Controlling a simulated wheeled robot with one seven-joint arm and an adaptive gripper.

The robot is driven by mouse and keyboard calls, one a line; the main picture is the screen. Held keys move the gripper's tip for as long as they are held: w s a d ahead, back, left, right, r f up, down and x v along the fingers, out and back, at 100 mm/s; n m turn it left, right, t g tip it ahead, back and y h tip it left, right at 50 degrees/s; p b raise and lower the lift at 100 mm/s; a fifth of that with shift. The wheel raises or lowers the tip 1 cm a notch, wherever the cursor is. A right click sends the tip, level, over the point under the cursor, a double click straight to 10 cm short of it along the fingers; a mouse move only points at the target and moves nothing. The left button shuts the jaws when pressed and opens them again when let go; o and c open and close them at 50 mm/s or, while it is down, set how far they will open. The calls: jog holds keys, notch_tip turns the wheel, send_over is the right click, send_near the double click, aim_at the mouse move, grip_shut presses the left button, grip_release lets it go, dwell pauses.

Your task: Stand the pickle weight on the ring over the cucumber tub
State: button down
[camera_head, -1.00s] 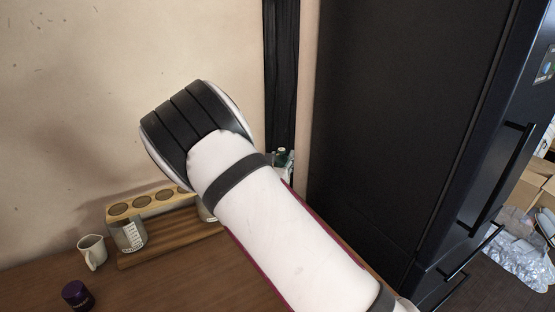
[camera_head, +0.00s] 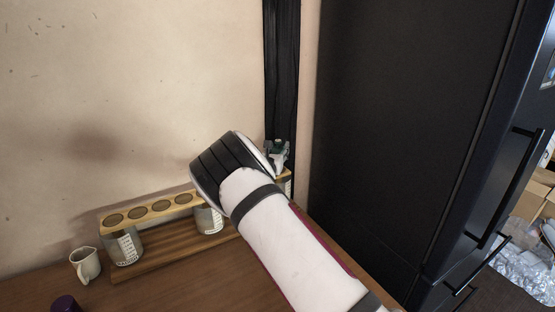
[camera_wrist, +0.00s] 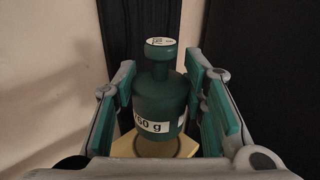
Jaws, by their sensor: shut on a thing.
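Which tub holds cucumber cannot be read.
A wooden bar (camera_head: 123,226) with several round rings runs above grey labelled tubs (camera_head: 126,248) on a wooden board (camera_head: 150,282). A cream jug (camera_head: 85,264) and a purple-lidded jar (camera_head: 66,304) stand at left. A tall black fridge (camera_head: 400,120) stands close at right.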

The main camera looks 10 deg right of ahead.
jog(key=shift+w+d+r, duration=0.1)
jog(key=shift+w, duration=0.35)
jog(key=shift+s+f, duration=0.1)
jog(key=shift+f, duration=1.6)
jog(key=shift+f, duration=0.2)
jog(key=c, duration=1)
grip_release()
jog(key=shift+f, duration=0.1)
jog(key=shift+s, duration=0.2)
jog(key=p+v, duration=0.1)
jog(key=v, duration=1)
jog(key=shift+s+a+p, duration=0.25)
jog(key=shift+s+p, duration=0.05)
